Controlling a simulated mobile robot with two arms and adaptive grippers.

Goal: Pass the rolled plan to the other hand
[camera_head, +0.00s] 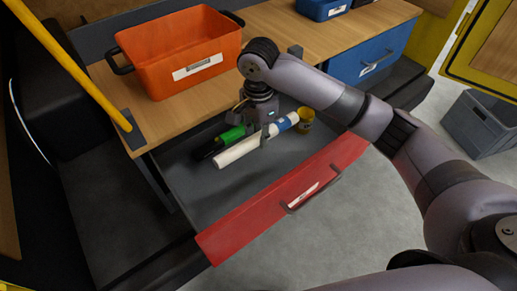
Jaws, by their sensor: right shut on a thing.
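The rolled plan (237,151) is a white tube with a blue band near its right end. It lies at a slant in or just above the open drawer with the red front (270,206). My right gripper (264,132) reaches down from above and is shut on the rolled plan near its middle. The fingers partly cover the tube, and whether it touches the drawer floor is hard to tell. My left gripper is not in view.
Beside the plan in the drawer lie a green and black object (231,135) and a small yellow round item (306,118). An orange bin (178,68) stands on the wooden worktop. A blue drawer (372,52) and a grey crate (478,125) are at the right.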

